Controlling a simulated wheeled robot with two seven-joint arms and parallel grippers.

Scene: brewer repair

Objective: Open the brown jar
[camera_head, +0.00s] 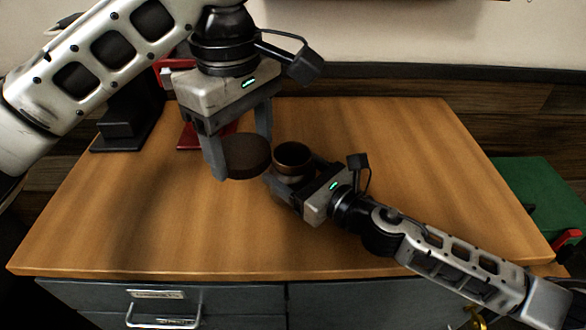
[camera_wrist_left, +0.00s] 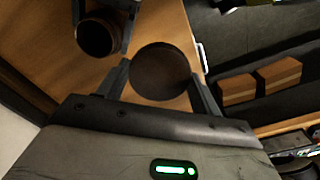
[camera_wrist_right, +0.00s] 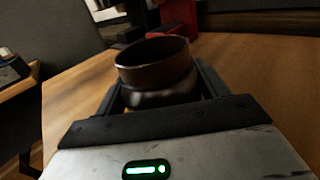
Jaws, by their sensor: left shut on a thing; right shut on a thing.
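The brown jar (camera_head: 292,158) stands open at the middle of the table, its round mouth bare. It also shows in the left wrist view (camera_wrist_left: 97,36) and the right wrist view (camera_wrist_right: 155,72). My right gripper (camera_head: 284,182) is shut around the jar's body. The dark brown round lid (camera_head: 246,156) is apart from the jar, just to its left in the head view. My left gripper (camera_head: 240,160) is shut on the lid and holds it by its sides; the lid also shows between the fingers in the left wrist view (camera_wrist_left: 160,72).
The wooden table (camera_head: 420,150) is largely clear at the right and front. A black stand (camera_head: 125,125) and a red object (camera_head: 190,136) are at the back left. A green box (camera_head: 540,195) is beyond the right edge. Grey drawers (camera_head: 240,305) are below the front edge.

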